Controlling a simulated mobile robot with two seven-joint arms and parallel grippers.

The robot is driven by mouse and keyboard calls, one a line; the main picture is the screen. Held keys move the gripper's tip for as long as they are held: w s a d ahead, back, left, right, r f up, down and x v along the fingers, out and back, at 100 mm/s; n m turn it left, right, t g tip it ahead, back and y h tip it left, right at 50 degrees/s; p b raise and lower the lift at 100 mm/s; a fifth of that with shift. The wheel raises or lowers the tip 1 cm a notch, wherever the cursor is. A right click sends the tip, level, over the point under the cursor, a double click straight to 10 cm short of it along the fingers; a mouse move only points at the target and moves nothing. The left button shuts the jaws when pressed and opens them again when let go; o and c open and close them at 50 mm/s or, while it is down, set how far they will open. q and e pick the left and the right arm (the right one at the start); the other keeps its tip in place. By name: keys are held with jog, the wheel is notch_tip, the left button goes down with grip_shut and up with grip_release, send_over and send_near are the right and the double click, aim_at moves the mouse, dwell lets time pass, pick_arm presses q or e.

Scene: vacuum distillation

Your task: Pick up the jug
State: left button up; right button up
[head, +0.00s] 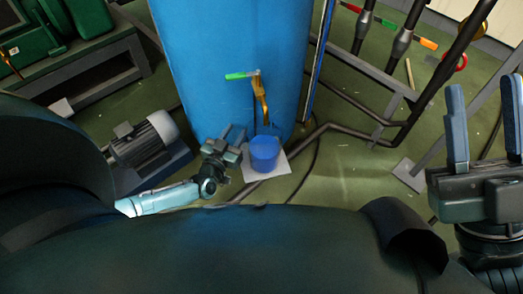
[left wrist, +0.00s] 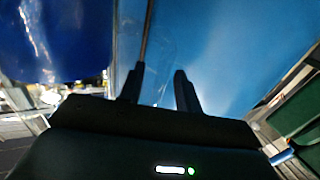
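The blue jug (head: 265,153) stands upright on a pale square plate (head: 250,176) below a brass tap, in front of the large blue tank. In the left wrist view a dark blue surface (left wrist: 65,40), seemingly the jug, fills the upper left. My left gripper (head: 233,131) is just left of the jug in the head view. Its fingers (left wrist: 160,78) are parted with nothing between them. I cannot tell whether it touches the jug. My right gripper (head: 486,122) is open and empty at the far right, well away from the jug. The jug's handle cannot be made out.
The blue tank (head: 230,45) rises right behind the jug. The brass tap (head: 261,98) with a green lever (head: 241,75) hangs above it. A grey motor (head: 145,139) stands to the left. Dark pipes (head: 345,133) run to the right over green floor.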

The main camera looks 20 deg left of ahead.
pick_arm(q)
jog(key=shift+c, duration=0.3)
grip_shut()
dwell(1.1)
jog(key=shift+w+r, duration=0.1)
